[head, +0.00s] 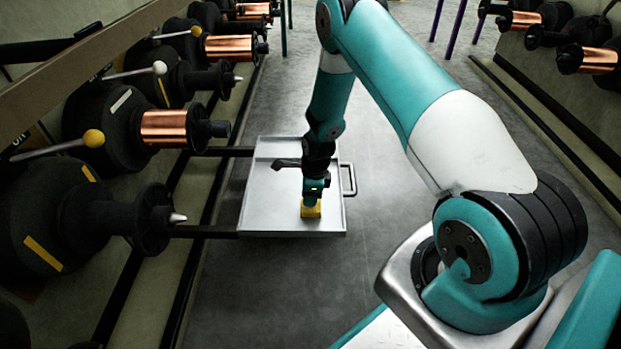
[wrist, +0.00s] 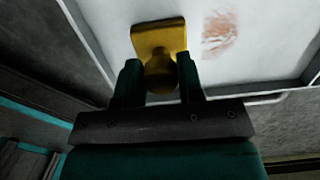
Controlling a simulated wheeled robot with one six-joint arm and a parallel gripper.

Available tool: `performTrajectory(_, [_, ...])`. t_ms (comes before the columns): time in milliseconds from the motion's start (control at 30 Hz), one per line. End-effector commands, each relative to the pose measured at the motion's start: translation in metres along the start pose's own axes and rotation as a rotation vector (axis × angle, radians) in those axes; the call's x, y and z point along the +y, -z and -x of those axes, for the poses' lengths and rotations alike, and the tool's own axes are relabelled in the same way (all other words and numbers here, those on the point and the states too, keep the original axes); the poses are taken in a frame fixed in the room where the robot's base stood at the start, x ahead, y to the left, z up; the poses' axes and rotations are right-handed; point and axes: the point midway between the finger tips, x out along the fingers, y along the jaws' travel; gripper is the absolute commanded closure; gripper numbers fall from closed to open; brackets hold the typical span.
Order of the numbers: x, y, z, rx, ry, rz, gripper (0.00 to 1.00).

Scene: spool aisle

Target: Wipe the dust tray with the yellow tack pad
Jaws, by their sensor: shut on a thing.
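The dust tray (head: 262,200) is a flat pale metal tray, drawn out over the aisle floor, with a handle on its right side. My gripper (head: 313,188) points down over the near part of the tray. It is shut on the knob of the yellow tack pad (head: 311,209), which is at the tray surface; I cannot tell whether it touches. In the wrist view the yellow pad (wrist: 158,38) sits ahead of my gripper (wrist: 160,82). A reddish-brown dust smear (wrist: 218,33) lies on the tray to the right of the pad. In the head view my arm may hide the smear.
Dark spool holders with copper wire spools (head: 171,128) and ball-ended levers (head: 93,138) line the left side, close to the tray. More spools (head: 597,60) stand at the far right. The grey aisle floor (head: 390,190) right of the tray is clear.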

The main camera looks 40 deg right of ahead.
Motion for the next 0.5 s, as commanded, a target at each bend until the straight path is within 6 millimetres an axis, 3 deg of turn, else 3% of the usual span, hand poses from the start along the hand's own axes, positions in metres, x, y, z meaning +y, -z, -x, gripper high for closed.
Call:
performTrajectory(133, [0.005, 0.000, 0.003, 0.001, -0.001, -0.006, 0.84])
performTrajectory(233, [0.004, -0.002, 0.025, 0.000, 0.003, -0.008, 0.84])
performTrajectory(500, [0.003, -0.002, 0.048, 0.000, 0.001, -0.012, 0.84])
